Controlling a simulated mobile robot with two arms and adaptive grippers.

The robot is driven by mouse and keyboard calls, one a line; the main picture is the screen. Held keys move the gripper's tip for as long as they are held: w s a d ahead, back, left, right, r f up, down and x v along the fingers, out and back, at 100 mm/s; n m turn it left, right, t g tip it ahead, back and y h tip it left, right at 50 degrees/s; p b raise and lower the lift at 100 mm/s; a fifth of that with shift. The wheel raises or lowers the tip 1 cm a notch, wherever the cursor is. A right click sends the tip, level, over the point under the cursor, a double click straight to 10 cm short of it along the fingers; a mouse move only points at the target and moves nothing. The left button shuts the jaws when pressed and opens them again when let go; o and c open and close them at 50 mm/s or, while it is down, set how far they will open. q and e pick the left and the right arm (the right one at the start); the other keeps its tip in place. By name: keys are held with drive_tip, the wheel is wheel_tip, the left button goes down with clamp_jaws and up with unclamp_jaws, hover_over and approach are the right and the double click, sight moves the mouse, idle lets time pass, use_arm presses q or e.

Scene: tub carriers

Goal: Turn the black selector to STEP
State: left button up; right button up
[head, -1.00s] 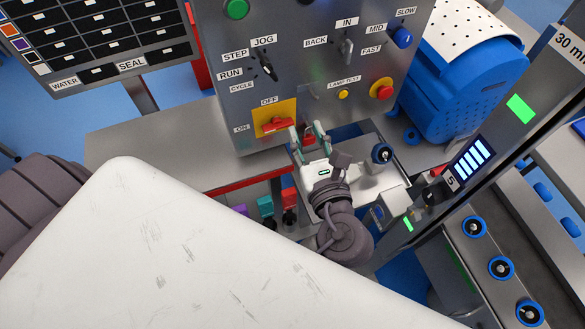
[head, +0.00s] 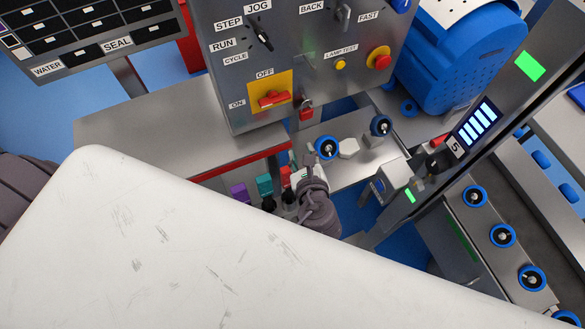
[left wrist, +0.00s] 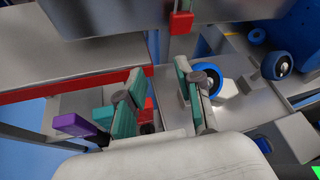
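The black selector (head: 264,40) is on the grey control panel (head: 225,85) in the head view, with labels JOG, STEP, RUN and CYCLE around its upper and left sides. Its pointer looks turned up toward JOG, though it is small. My left gripper (head: 303,160) is below the panel, well below and right of the selector and not touching it. In the left wrist view its two green-padded fingers (left wrist: 158,72) stand apart with nothing held between them. The selector is not visible in that view. My right gripper is in neither view.
Coloured blocks, including a teal one (head: 265,184), sit near the gripper. A steel shelf (head: 165,130) lies left.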

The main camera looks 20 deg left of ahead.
use_arm(q)
drive_tip(key=shift+n+g+h, duration=0.4)
drive_tip(key=shift+n+g, duration=0.1)
drive_tip(key=shift+n, duration=0.1)
drive_tip(key=f, duration=0.4)
drive_tip(key=s+a+f, duration=0.1)
drive_tip(key=shift+f, duration=0.4)
drive_tip(key=shift+o, duration=0.5)
drive_tip(key=shift+r, duration=0.1)
